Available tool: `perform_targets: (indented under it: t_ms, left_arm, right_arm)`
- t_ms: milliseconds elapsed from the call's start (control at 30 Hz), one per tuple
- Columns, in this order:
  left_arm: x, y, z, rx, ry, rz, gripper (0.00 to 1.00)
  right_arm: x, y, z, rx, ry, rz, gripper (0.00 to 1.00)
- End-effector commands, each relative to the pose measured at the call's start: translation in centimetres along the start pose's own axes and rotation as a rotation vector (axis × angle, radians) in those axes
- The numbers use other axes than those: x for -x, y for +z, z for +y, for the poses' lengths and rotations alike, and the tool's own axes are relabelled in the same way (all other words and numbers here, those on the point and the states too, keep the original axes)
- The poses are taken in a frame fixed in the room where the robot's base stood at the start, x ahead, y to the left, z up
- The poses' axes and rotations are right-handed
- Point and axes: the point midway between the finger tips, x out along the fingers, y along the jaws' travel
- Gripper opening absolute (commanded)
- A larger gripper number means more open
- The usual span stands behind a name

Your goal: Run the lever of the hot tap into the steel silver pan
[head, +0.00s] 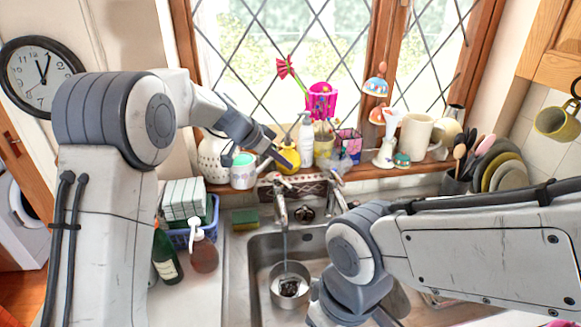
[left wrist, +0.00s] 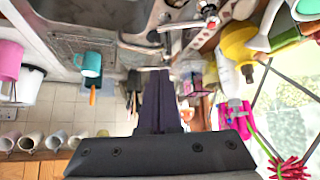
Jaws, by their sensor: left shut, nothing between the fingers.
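The steel pan (head: 276,293) sits in the sink below the left tap (head: 281,212), with something dark inside. A thin stream of water (head: 284,245) appears to fall from that tap into the pan. A second tap (head: 337,196) stands to its right. My left gripper (head: 280,157) is shut and empty, above and behind the left tap, close in front of the sill objects. In the left wrist view its dark fingers (left wrist: 160,85) are together, and a tap with a red mark (left wrist: 209,16) shows at the top, apart from them. My right gripper is not in view.
A blue basket (head: 200,236), a soap bottle (head: 203,252) and a green bottle (head: 165,258) stand left of the sink. My right arm covers the sink's right side.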

Motion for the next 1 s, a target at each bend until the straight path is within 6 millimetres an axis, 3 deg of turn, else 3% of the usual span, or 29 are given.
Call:
perform_targets:
  t_ms: [100, 267, 633, 733, 1000]
  left_arm:
    - [-0.1, -0.3, -1.6, -0.018, -0.015, 0.021, 0.0]
    - [-2.2, -0.4, -1.6, -0.021, -0.013, 0.021, 0.0]
    - [-9.9, -0.6, -1.6, -0.022, -0.012, 0.019, 0.0]
    - [-8.5, 1.0, -1.8, -0.017, -0.018, 0.02, 0.0]
    - [-7.7, 2.9, -1.8, -0.022, -0.016, 0.022, 0.0]
  right_arm:
    - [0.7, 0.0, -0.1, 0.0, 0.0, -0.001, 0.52]
    - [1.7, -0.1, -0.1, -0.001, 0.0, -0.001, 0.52]
    - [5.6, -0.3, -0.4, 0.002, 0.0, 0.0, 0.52]
    - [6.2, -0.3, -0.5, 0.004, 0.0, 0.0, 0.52]
    - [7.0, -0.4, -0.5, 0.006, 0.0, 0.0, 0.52]
